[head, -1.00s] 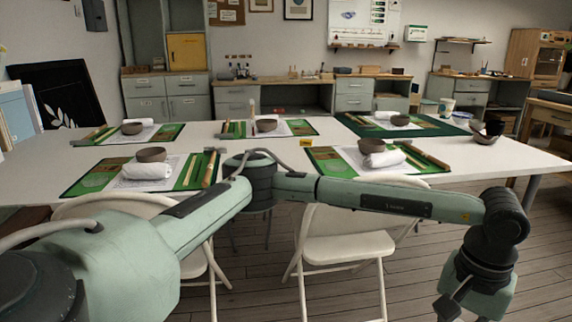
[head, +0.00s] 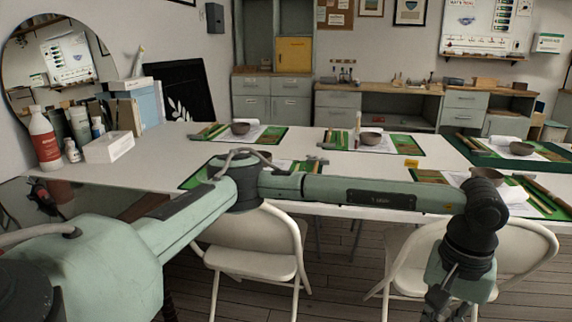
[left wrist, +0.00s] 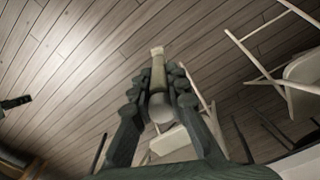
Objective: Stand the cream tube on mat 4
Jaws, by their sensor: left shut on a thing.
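My left gripper (left wrist: 158,88) is shut on a tube (left wrist: 157,66), above the wooden floor in the left wrist view. The tube's body looks olive-grey in shade, with a pale cream end. In the head view my left arm crosses in front of the table, its wrist low at the right; the tube cannot be made out there. Green mats lie on the white table: back left (head: 264,142), back middle (head: 402,148), back right (head: 480,158), front left (head: 190,182) and front right (head: 545,207). My arm partly hides the front mats. I cannot read which is mat 4. My right gripper is out of view.
The white table (head: 150,165) carries bowls, towels and sticks on its mats. A slim upright item (head: 357,126) stands on the back middle mat. A red-and-white bottle (head: 45,138) and a white box (head: 108,147) stand at the left end. Folding chairs (head: 255,262) block the near side.

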